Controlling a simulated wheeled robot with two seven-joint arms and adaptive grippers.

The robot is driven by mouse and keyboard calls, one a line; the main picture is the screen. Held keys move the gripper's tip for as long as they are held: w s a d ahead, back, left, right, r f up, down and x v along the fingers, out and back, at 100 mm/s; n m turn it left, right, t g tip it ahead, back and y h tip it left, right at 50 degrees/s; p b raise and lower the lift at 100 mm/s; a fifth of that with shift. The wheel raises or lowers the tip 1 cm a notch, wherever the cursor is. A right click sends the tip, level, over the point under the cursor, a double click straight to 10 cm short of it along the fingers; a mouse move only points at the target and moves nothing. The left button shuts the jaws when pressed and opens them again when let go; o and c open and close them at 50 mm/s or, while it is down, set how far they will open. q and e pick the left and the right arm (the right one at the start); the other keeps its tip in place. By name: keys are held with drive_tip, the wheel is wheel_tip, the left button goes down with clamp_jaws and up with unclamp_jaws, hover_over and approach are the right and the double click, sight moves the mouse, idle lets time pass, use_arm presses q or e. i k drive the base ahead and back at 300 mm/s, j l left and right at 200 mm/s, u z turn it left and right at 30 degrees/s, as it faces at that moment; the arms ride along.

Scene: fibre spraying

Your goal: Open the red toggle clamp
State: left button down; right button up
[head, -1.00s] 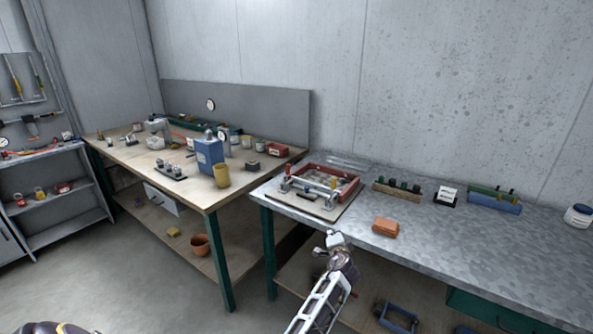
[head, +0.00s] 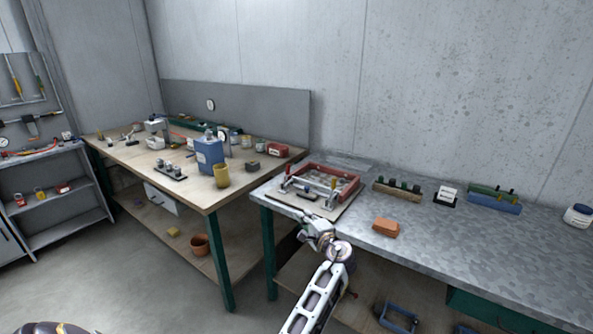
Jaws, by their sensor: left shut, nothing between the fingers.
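A fixture with a red frame (head: 347,194) sits on a light board at the left end of the grey metal-topped bench. Small silver clamp parts (head: 287,183) stand at its left corner, with more at its front right. My right gripper is out of view.
An orange block (head: 386,228) lies right of the fixture. A rack with dark pieces (head: 398,190), a small sign (head: 446,196) and a blue-green tray (head: 494,199) stand behind it. The wooden bench at left holds a blue container (head: 210,155) and a yellow cup (head: 221,175).

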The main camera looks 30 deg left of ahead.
sight(288, 168)
drive_tip(key=i+j, duration=0.7)
drive_tip(key=i, duration=0.2)
